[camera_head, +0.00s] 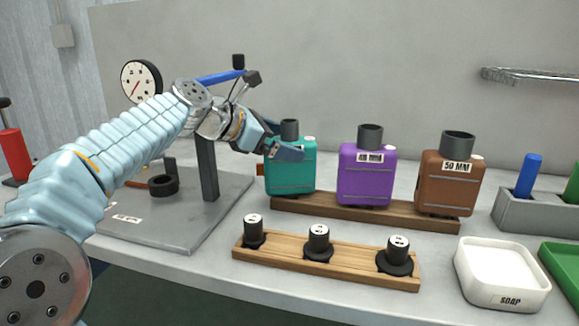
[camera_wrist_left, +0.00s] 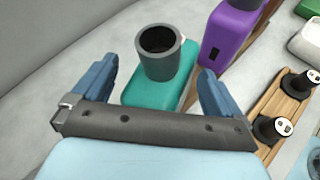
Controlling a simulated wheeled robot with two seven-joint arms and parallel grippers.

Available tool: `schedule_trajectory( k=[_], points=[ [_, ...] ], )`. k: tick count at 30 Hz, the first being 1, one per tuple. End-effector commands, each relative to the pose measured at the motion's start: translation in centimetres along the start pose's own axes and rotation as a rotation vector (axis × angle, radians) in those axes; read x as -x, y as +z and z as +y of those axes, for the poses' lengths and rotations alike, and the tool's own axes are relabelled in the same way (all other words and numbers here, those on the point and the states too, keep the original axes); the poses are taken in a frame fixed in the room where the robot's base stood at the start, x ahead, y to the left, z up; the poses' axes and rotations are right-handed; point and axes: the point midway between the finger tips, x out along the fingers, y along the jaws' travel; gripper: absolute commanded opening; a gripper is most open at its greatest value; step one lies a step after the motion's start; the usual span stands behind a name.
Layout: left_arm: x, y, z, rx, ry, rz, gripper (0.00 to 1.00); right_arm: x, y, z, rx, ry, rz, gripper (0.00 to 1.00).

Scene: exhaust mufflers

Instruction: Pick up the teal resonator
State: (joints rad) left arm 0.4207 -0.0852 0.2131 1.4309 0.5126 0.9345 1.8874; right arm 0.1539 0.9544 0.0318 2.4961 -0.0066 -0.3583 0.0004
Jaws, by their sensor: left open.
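The teal resonator (camera_head: 290,172) stands upright at the left end of a wooden rack, its dark pipe neck on top. My left gripper (camera_head: 285,150) is at its upper left side, partly covering it. In the left wrist view the open fingers of my left gripper (camera_wrist_left: 155,88) lie on either side of the teal resonator (camera_wrist_left: 150,92), with its dark round neck between and beyond them. No grip on it shows; whether a finger touches it I cannot tell. My right gripper is not in view.
A purple resonator (camera_head: 366,176) and a brown one (camera_head: 450,186) stand to the right on the wooden rack (camera_head: 330,209). A wooden strip (camera_head: 285,258) with three black plugs lies in front. A soap tray (camera_head: 500,273) is at right; a gauge stand (camera_head: 205,165) is at left.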

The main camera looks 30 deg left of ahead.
Motion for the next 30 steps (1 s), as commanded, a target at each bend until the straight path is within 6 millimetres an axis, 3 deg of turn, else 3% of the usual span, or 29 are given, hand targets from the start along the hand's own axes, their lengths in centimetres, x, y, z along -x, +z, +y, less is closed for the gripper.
schedule_trajectory(
  k=[5, 24, 30],
  points=[
    [-0.02, 0.01, -0.01, 0.0, 0.0, 0.0, 1.0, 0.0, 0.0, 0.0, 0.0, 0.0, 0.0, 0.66],
    [-0.11, -0.19, -0.04, 0.002, -0.003, 0.003, 0.04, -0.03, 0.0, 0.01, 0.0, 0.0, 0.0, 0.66],
    [-0.08, -0.12, -0.04, 0.001, -0.002, 0.002, 0.0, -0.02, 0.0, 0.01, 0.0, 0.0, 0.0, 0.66]
  ],
)
